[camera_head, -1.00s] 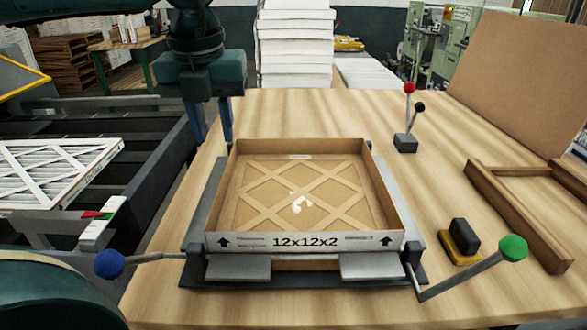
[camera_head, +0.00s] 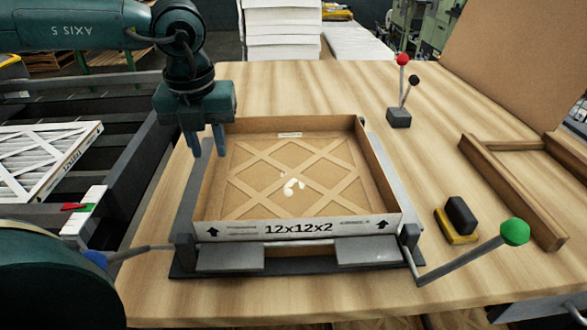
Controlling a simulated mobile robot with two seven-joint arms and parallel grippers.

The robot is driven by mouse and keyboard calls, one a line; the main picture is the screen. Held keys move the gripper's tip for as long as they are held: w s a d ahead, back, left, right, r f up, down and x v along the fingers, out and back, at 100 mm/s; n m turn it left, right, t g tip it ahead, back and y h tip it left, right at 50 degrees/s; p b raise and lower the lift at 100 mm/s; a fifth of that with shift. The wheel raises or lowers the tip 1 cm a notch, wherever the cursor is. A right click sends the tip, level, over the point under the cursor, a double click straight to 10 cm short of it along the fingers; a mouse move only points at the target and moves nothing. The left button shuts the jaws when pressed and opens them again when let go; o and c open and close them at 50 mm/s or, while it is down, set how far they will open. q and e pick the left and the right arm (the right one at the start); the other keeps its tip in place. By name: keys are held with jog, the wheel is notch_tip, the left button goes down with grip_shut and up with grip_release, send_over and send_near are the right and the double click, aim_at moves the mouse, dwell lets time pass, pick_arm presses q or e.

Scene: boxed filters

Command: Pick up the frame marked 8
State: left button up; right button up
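A shallow open cardboard frame (camera_head: 298,229) printed "12x12x2" lies flat in a grey metal fixture (camera_head: 228,258) on the wooden table. A lattice of cardboard strips crosses its inside, with a small white blotch in the middle. I can read no 8 on it. My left gripper (camera_head: 207,155) points down at the frame's far left side. Its two blue fingers are apart, with a gap between them, near the top of the left wall. Whether they straddle that wall or touch it, I cannot tell. My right gripper is not in view.
A white-slatted filter (camera_head: 48,160) lies on the dark rails at left. Levers with blue (camera_head: 95,261) and green (camera_head: 515,231) knobs flank the fixture. A black-and-yellow block (camera_head: 459,219), a red-knobbed lever (camera_head: 402,62) and a wooden bracket (camera_head: 515,195) are at right.

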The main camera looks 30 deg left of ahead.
aim_at(210, 160)
pick_arm(q)
jog(key=f, duration=0.4)
jog(key=shift+w+a+f+p, duration=0.1)
jog(key=shift+w+a+p, duration=0.05)
jog(key=shift+a+p, duration=0.15)
jog(key=shift+c, duration=0.2)
grip_shut()
